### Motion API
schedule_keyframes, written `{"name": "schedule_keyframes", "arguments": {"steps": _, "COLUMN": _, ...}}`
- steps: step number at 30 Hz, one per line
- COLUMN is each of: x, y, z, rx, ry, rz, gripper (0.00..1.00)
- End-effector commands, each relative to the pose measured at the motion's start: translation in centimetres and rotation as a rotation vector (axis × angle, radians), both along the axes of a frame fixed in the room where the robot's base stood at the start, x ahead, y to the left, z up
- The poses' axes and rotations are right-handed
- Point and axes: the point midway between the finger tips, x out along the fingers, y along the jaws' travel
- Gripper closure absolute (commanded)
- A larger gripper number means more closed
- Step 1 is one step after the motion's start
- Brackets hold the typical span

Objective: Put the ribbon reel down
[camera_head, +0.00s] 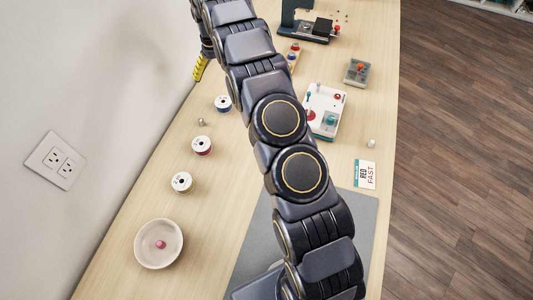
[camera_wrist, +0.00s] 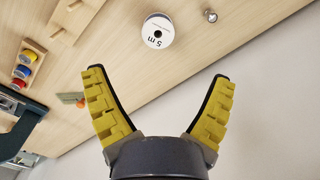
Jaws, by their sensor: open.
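My gripper (camera_head: 198,76) is over the far left edge of the table, near the wall. In the wrist view its two yellow fingers (camera_wrist: 157,75) are spread wide with nothing between them. A white reel with a dark blue edge (camera_head: 223,103) stands on the table, nearer the head camera than my gripper. It appears to be the reel marked "5 m" (camera_wrist: 158,32), beyond the fingertips and apart from them. A red-edged reel (camera_head: 201,145) and a pale reel (camera_head: 182,182) stand in a row toward the front. Which reel the task names is unclear.
A small metal knob (camera_head: 201,122) stands between two reels. A bowl (camera_head: 139,254) with a pink ball is at the front left. A spool rack (camera_wrist: 35,48) and a sewing machine (camera_head: 289,20) are at the back. A white tray (camera_head: 341,99) stands right of my arm.

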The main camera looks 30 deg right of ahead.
Motion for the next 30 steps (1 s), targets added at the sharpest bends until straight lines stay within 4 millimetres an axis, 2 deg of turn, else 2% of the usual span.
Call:
{"name": "schedule_keyframes", "arguments": {"steps": 5, "x": -3.4, "y": 1.2, "z": 5.7, "rx": 0.001, "ry": 0.009, "rz": 0.008, "gripper": 0.15}}
{"name": "schedule_keyframes", "arguments": {"steps": 9, "x": -8.1, "y": 2.2, "z": 10.3, "rx": 0.003, "ry": 0.028, "rz": 0.014, "gripper": 0.15}}
{"name": "schedule_keyframes", "arguments": {"steps": 11, "x": -10.4, "y": 2.7, "z": 12.0, "rx": 0.004, "ry": 0.036, "rz": 0.017, "gripper": 0.15}}
{"name": "schedule_keyframes", "arguments": {"steps": 15, "x": -16.2, "y": 3.6, "z": 15.2, "rx": 0.005, "ry": 0.057, "rz": 0.022, "gripper": 0.15}}
{"name": "schedule_keyframes", "arguments": {"steps": 17, "x": -18.9, "y": 4.0, "z": 16.2, "rx": 0.004, "ry": 0.066, "rz": 0.025, "gripper": 0.15}}
{"name": "schedule_keyframes", "arguments": {"steps": 21, "x": -25.4, "y": 4.7, "z": 18.1, "rx": 0.004, "ry": 0.084, "rz": 0.030, "gripper": 0.15}}
{"name": "schedule_keyframes", "arguments": {"steps": 27, "x": -34.9, "y": 5.4, "z": 18.6, "rx": 0.003, "ry": 0.114, "rz": 0.039, "gripper": 0.15}}
{"name": "schedule_keyframes", "arguments": {"steps": 30, "x": -38.8, "y": 5.5, "z": 18.4, "rx": -0.002, "ry": 0.116, "rz": 0.040, "gripper": 0.15}}
